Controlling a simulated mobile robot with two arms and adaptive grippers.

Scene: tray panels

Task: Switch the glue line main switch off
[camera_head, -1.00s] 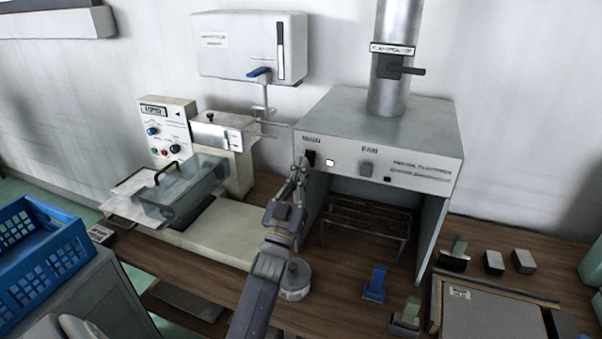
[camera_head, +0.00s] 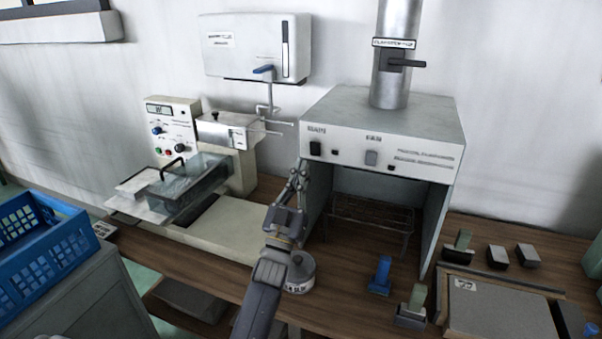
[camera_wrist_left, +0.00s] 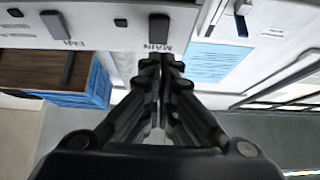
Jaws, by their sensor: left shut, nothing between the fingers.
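A grey hood (camera_head: 385,125) stands on the bench with a black rocker switch (camera_head: 315,149) labelled MAIN on its front. The small lamp (camera_head: 335,153) right of it looks dark. The MAIN switch also shows in the left wrist view (camera_wrist_left: 158,28), just beyond my fingertips. My left gripper (camera_head: 301,164) is shut and empty, just below and left of the switch, seemingly a little apart from it. The shut fingers also show in the left wrist view (camera_wrist_left: 164,62). The FAN switch (camera_head: 371,158) is to the right. My right gripper is out of view.
A cream machine (camera_head: 170,125) with knobs and a clear tank (camera_head: 190,185) stands left of the hood. A wall box (camera_head: 245,55) hangs above. A round tin (camera_head: 300,272) stands beside my left arm. Blue crate (camera_head: 45,250) at left; small blocks (camera_head: 498,256) at right.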

